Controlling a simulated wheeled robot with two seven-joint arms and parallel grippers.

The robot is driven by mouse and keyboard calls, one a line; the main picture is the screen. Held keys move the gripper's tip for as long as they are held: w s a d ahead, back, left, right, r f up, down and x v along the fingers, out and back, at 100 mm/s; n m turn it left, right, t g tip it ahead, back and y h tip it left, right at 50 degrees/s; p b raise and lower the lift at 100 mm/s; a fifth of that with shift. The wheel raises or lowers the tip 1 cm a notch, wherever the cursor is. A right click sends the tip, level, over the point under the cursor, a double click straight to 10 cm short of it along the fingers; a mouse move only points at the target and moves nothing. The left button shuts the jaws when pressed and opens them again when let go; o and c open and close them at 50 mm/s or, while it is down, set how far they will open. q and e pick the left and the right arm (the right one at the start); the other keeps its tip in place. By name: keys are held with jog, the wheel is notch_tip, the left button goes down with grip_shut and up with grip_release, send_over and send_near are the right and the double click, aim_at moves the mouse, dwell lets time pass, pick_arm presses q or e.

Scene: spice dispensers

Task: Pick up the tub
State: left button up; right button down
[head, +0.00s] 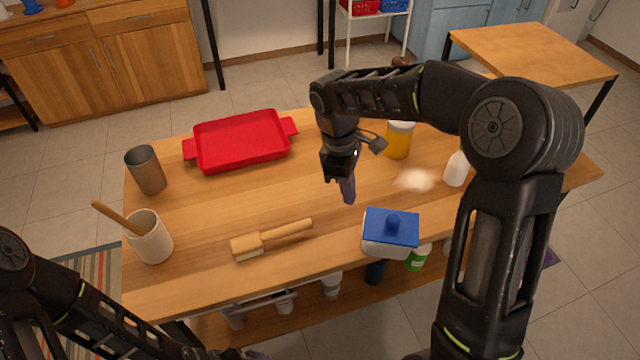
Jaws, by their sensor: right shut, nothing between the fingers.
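A white tub with a blue lid and a blue knob (388,243) stands near the table's front edge, right of the middle. My right gripper (348,192) is shut and empty, pointing down above the table, behind and to the left of the tub and apart from it. My left arm comes in at the lower left. Only a small part of its end shows at the bottom edge, so the state of the left gripper is unclear.
On the wooden table (200,215) are a red tray (240,140), a metal cup (147,170), a white crock with a wooden handle (150,240), a wooden brush (270,238), a yellow jar (398,142), a white bottle (456,170) and a pale powder patch (414,180). Items fill the shelf below.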

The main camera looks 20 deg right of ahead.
jog(key=w+a+b, duration=0.1)
jog(key=w+a, duration=0.4)
jog(key=a, duration=0.1)
jog(key=shift+w+a, duration=0.15)
jog(key=shift+a, duration=0.05)
jog(key=c, duration=2.1)
grip_release()
